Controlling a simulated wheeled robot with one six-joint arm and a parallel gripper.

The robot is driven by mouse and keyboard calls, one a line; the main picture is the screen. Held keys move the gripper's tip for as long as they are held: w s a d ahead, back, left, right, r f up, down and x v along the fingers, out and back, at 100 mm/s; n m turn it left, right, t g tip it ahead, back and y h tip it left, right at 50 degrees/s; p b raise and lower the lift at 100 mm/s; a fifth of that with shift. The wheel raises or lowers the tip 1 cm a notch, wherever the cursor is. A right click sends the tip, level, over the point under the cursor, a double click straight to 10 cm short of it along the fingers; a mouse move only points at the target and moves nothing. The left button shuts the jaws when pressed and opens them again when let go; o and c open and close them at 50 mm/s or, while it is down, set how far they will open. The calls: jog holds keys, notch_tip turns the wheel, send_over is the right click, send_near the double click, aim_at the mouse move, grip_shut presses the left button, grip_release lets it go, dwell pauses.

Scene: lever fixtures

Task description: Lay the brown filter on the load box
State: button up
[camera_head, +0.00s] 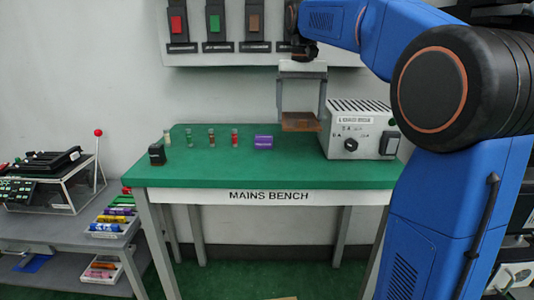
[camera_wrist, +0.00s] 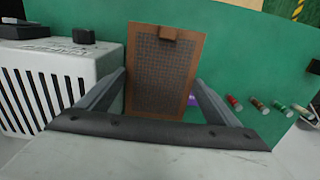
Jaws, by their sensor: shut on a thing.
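The brown filter (camera_head: 300,124) is a flat panel with a brown frame and grey mesh, held between the two fingers of my gripper (camera_head: 301,112). In the wrist view the filter (camera_wrist: 163,75) lies between the fingertips, with a small brown tab at its far edge. The load box (camera_head: 358,131) is the pale grey box with a black knob, a switch and slots on top, at the right of the green bench. In the wrist view the box (camera_wrist: 60,75) is to the left of the filter. The filter is raised above the bench, apart from the box.
The green bench (camera_head: 210,172) holds a purple block (camera_head: 264,142), several small coloured cylinders and a black item (camera_head: 157,154) at the left. A wall panel with coloured switches (camera_head: 214,22) hangs behind. A side table with trays (camera_head: 109,222) stands at left.

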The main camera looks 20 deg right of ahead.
aim_at(297, 156)
jog(key=shift+w+f, duration=0.1)
jog(key=shift+f, duration=5.45)
jog(key=shift+f, duration=0.1)
jog(key=o, duration=0.9)
jog(key=shift+o, duration=0.2)
